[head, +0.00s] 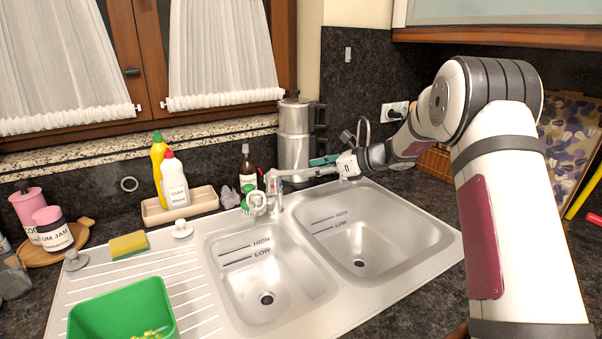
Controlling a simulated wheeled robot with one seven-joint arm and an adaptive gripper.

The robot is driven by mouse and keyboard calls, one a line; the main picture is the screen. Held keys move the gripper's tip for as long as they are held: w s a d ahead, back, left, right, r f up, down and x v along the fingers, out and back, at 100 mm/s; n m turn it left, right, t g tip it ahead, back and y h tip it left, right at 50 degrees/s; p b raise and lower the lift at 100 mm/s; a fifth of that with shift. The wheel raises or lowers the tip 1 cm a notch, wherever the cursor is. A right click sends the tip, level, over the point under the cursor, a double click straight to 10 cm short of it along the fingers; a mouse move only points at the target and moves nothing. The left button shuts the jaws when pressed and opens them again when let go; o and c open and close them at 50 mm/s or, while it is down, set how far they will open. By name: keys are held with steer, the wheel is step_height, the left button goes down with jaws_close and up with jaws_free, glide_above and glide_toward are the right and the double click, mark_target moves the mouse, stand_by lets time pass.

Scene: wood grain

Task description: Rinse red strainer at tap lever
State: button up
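The tap (274,188) stands behind the double sink (283,240), near the divider between the basins. Its silvery spout or lever reaches right toward my gripper. My gripper (322,166) is at the end of my arm, which comes in from the right. It is just right of the tap, above the back of the right basin. A small teal piece shows at its tip. It is too small to tell whether the fingers are open or shut, or touch the lever. I see no red strainer. A round white and green thing (255,203) sits beside the tap; I cannot tell what it is.
Both basins look empty. A green tub (124,312) and a yellow sponge (129,245) are on the left drainboard. Bottles stand on a beige tray (155,214) behind. A tall metal pot (294,136) stands close behind the tap. Pink jars (52,232) are far left.

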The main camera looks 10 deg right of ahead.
mark_target(289, 174)
steer(key=x, duration=0.5)
steer(key=shift+w+a+f, duration=0.15)
steer(key=shift+a, duration=0.2)
steer(key=shift+c, duration=0.3)
jaws_close()
